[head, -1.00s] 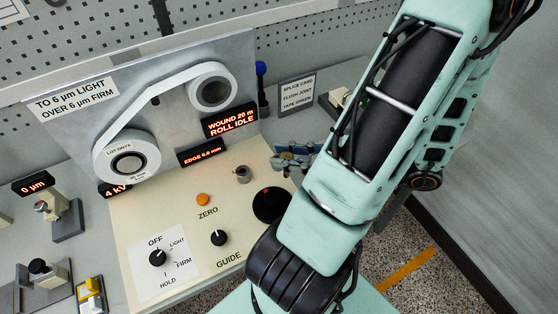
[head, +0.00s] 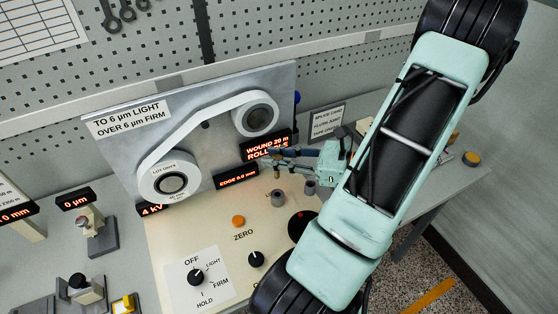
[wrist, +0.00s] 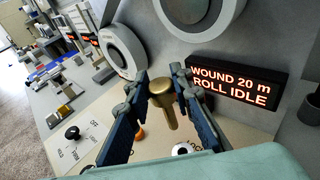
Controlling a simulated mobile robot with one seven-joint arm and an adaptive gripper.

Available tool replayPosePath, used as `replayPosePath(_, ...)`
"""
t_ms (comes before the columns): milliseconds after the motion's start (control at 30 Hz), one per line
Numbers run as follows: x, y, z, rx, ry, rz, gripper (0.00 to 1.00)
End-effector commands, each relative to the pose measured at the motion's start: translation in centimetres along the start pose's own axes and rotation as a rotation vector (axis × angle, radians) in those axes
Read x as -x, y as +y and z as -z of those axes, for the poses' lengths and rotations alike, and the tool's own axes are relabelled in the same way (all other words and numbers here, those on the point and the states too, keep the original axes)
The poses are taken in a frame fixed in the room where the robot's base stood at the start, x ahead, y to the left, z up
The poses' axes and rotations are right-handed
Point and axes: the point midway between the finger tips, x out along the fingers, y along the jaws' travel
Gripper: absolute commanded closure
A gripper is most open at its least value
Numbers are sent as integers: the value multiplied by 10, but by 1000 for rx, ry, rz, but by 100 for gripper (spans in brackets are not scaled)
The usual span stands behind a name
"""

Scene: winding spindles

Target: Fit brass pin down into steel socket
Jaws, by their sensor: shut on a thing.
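The brass pin (wrist: 168,108) is held between the two dark blue fingers of my gripper (wrist: 162,92) in the wrist view, wide head up and shaft pointing down. In the head view my gripper (head: 270,156) is in front of the panel, near its lower right, and the pin (head: 277,171) shows small below the fingers. The steel socket (head: 278,197) is a short grey cylinder on the cream deck, just below the pin in the picture. A pale ring with a dark hole (wrist: 185,149), probably the socket, shows beyond the pin's tip in the wrist view. The pin appears apart from it.
The upright panel with two tape rolls (head: 170,183) and a lit roll sign (wrist: 232,88) stands close behind the gripper. A grey cylinder (head: 310,187) stands right of the socket. An orange button (head: 238,221), black knobs (head: 256,259) and a dark round knob (head: 301,226) are on the deck.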

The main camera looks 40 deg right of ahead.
Motion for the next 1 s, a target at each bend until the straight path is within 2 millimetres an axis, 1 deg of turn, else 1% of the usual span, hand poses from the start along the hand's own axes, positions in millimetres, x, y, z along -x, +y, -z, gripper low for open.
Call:
replayPosePath(367, 0, 0, 0, 0, 0, 0, 100)
replayPosePath(567, -3, 0, 13, -1, 0, 0, 100)
replayPosePath(1000, -10, 0, 52, 0, -1, 1, 100)
